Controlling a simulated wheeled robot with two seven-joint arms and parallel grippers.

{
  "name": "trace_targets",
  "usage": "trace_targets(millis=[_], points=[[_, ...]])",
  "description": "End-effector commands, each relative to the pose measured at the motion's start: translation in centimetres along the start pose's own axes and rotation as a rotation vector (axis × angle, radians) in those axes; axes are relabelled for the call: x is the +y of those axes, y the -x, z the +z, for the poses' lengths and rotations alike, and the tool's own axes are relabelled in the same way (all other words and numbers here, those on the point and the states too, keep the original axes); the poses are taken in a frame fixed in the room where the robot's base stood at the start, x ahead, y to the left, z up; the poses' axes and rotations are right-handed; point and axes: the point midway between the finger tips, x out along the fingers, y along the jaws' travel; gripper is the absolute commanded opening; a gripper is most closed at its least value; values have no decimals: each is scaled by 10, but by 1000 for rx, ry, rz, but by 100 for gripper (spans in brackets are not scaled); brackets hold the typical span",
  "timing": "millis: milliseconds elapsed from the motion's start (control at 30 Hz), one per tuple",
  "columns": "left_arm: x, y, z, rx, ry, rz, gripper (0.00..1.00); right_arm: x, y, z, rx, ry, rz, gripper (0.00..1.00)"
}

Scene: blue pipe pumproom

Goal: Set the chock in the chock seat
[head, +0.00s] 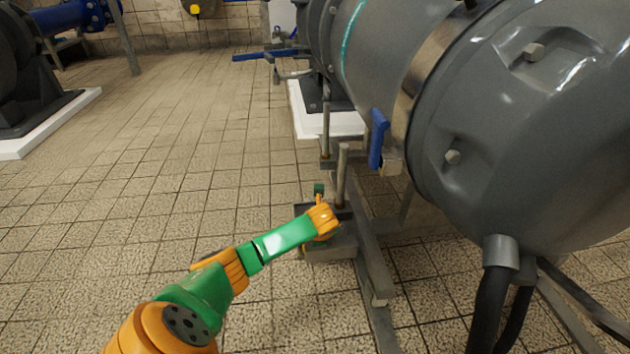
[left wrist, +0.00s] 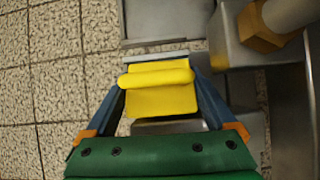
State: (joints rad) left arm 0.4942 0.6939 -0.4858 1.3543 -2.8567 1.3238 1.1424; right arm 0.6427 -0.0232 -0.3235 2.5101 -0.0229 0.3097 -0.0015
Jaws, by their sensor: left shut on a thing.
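The yellow chock (left wrist: 160,98), with a rounded bar across it, is between the blue fingers of my left gripper (left wrist: 158,78) in the left wrist view. The gripper is shut on it. A grey metal tray-like part (left wrist: 168,20), which looks like the chock seat, lies just beyond the chock at the top of that view. Grey metal also shows below the chock; I cannot tell whether they touch. In the head view my left wrist (head: 322,218) is over the small grey bracket (head: 335,247) and hides the chock. My right gripper is not in view.
A rod with an orange nut (left wrist: 258,28) stands right of the chock, close to the right finger. In the head view an upright rod (head: 342,175), a blue handle (head: 377,138) and a large grey machine (head: 520,130) are at the right. Tiled floor at left is clear.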

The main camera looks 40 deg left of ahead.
Motion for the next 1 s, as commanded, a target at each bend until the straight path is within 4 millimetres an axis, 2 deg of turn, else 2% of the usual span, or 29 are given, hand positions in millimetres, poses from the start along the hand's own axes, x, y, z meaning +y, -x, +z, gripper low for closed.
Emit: trace_targets(millis=[167, 200, 467, 600, 733, 833, 1000], points=[[0, 0, 0, -1, 0, 0, 5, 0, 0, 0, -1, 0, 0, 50], [0, 0, 0, -1, 0, 0, 98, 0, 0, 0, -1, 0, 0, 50], [0, 4, 1, 1, -1, 1, 100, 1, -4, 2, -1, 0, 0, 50], [0, 38, 6, 0, -3, -1, 100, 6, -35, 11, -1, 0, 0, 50], [0, 63, 5, 0, -2, 0, 100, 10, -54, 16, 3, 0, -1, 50], [0, 72, 3, 0, -1, -1, 100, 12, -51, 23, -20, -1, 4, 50], [0, 71, 0, 0, 0, 1, 100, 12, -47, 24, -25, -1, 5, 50]])
